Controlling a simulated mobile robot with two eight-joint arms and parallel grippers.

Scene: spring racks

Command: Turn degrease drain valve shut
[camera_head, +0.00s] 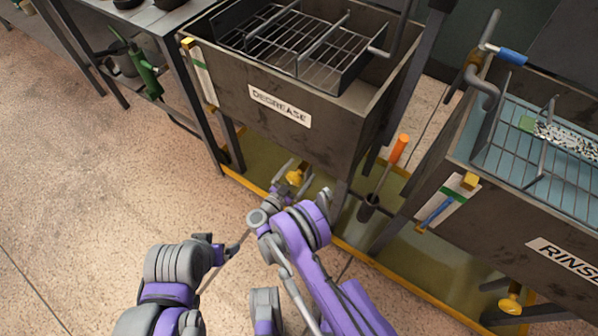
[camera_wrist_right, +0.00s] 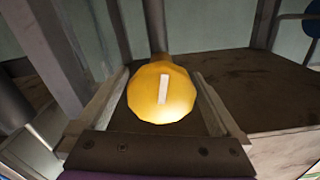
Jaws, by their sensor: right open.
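The degrease drain valve is a round yellow knob (camera_head: 295,177) low under the dark tank (camera_head: 300,136) labelled DEGREASE. In the right wrist view the yellow knob (camera_wrist_right: 160,105) fills the middle, with a pale bar mark running nearly upright on its face. My right gripper (camera_head: 289,181) is at the knob, and in its wrist view the two fingers (camera_wrist_right: 162,78) stand apart, one on each side of it. Whether they touch it I cannot tell. My left arm is at the lower left in the head view; its finger opening is not clear.
A yellow-edged tray floor (camera_head: 352,250) lies below the tanks. An orange-handled brush (camera_head: 398,150) stands in a holder right of the valve. The RINSE tank (camera_head: 480,215) is at the right, with its own yellow valve (camera_head: 510,304). A bench (camera_head: 150,20) stands at upper left; the left floor is clear.

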